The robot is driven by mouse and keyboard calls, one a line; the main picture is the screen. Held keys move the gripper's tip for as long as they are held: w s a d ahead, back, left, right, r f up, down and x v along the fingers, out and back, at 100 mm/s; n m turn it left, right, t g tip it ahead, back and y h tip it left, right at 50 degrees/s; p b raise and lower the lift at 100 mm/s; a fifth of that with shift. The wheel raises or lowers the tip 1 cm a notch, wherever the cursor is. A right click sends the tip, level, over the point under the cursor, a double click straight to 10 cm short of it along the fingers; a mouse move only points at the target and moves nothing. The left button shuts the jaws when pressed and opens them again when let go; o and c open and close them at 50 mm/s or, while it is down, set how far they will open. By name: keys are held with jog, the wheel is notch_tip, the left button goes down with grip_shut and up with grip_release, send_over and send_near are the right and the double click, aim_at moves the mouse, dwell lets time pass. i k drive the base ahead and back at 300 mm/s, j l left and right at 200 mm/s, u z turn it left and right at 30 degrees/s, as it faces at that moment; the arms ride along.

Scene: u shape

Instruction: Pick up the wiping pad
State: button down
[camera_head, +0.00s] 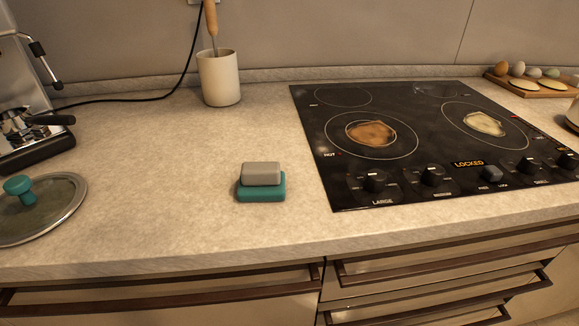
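The wiping pad (261,187) lies on the counter near its front edge, left of the black stovetop. It has a teal lower part and a grey block-shaped upper part. Nothing touches it from the sides, and it is fully visible. My gripper is not in view.
The stovetop (440,140) has brown and pale stains on its burners. A white crock (219,78) with a wooden-handled utensil stands behind the pad. An espresso machine (30,100) and a glass lid (35,205) with a teal knob are at left. The counter (160,170) around the pad is clear.

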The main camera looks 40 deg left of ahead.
aim_at(258, 181)
jog(key=k+l+u, duration=0.3)
jog(key=k, duration=0.25)
jog(key=l+u, duration=0.15)
jog(key=u, duration=1.3)
